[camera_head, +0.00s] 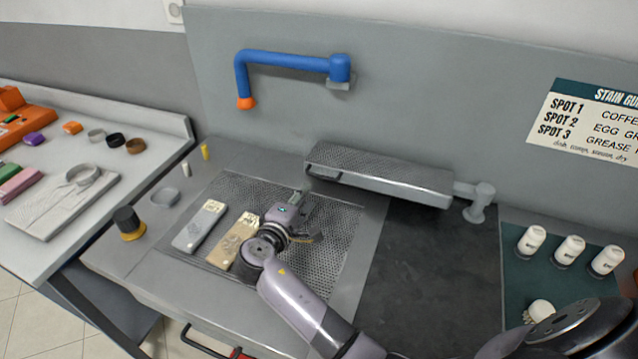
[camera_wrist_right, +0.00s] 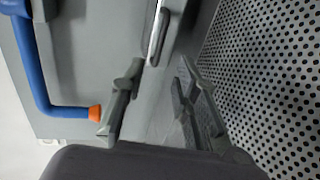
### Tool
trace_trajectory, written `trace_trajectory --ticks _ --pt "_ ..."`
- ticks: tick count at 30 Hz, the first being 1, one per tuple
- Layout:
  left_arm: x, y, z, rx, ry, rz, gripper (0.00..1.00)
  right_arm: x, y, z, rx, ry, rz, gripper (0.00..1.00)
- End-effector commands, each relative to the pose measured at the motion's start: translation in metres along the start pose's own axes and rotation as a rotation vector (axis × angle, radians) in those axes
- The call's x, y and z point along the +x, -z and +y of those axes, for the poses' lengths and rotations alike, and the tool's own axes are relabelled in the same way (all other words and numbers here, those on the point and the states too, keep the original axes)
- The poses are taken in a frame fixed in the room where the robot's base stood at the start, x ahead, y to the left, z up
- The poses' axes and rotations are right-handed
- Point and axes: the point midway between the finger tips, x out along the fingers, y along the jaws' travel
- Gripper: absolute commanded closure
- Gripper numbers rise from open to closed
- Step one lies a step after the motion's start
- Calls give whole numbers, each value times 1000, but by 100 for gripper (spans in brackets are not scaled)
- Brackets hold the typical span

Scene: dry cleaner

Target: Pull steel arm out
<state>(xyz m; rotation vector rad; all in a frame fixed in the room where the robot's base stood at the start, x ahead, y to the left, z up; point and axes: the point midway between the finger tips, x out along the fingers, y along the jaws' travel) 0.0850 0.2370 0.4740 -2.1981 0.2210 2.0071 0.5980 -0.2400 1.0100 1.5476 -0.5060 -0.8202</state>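The steel arm (camera_head: 385,178) is a long perforated board lying along the back wall, joined at its right end to a pivot post (camera_head: 481,200). A dark handle (camera_head: 322,174) is at its left end. My right gripper (camera_head: 300,197) is over the perforated tabletop, in front of and slightly left of that handle. In the right wrist view its two fingers (camera_wrist_right: 160,66) are apart with nothing between them. A dark handle (camera_wrist_right: 164,36) shows beyond the fingertips there, apart from them. My left gripper is not in view.
Two labelled fabric pieces (camera_head: 200,226) lie left of my gripper. A blue pipe with an orange tip (camera_head: 246,103) hangs on the wall above. Several white bottles (camera_head: 569,250) stand on a green mat at right. The dark tabletop (camera_head: 440,265) is clear.

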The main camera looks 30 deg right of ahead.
Motion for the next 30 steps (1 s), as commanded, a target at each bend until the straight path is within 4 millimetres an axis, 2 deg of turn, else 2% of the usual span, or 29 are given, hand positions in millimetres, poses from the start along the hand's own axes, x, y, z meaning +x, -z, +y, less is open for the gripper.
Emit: trace_trajectory --ticks 1,9,15,21,28,30 --pt "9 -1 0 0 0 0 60 14 0 -3 -1 -4 -2 72" --pt "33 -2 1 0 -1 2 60 70 0 -4 0 -3 -2 72" --pt "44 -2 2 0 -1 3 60 97 0 -2 -1 -1 -1 72" --pt "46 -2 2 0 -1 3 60 106 0 0 0 0 1 72" --pt "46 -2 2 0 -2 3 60 106 0 0 0 1 1 72" --pt "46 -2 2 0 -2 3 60 106 0 0 0 0 1 76"
